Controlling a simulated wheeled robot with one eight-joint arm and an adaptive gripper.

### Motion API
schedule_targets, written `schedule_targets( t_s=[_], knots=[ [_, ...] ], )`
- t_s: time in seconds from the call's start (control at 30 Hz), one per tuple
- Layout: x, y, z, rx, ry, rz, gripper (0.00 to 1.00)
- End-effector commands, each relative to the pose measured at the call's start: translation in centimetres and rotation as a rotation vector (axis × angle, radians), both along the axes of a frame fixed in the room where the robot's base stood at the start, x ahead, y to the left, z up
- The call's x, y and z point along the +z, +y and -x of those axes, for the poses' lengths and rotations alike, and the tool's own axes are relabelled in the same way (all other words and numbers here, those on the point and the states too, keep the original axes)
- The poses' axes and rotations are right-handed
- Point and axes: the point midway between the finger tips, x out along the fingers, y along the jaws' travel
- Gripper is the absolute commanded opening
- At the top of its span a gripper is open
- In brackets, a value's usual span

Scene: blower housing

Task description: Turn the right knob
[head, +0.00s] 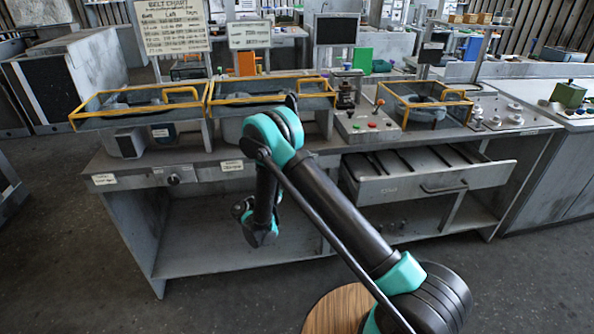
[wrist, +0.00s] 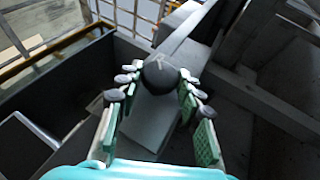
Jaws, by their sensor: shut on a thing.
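In the wrist view, a dark round knob (wrist: 160,72) with a pale mark on its face sits between the fingertips of my gripper (wrist: 157,80). The fingers are closed around it from both sides. In the head view, another dark knob (head: 173,179) is free on the bench's front panel, left of my arm. The held knob is therefore taken as the right knob; my arm hides it in the head view. My wrist hangs in front of the bench there, and the fingertips cannot be made out.
The grey workbench (head: 130,164) carries yellow-framed trays (head: 140,104) and a small control box (head: 365,125). A drawer (head: 430,181) stands open to the right of my arm. Below is an open shelf (head: 200,258). The floor in front is clear.

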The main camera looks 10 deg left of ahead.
Motion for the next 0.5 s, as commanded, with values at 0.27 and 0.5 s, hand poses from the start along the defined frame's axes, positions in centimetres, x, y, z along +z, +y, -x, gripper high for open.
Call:
schedule_targets(
  t_s=[0.27, 0.5],
  knots=[
    [-0.04, 0.04, -0.06, 0.002, 0.000, 0.004, 0.07],
    [-0.03, 0.02, -0.06, 0.002, 0.000, 0.003, 0.51]
  ],
)
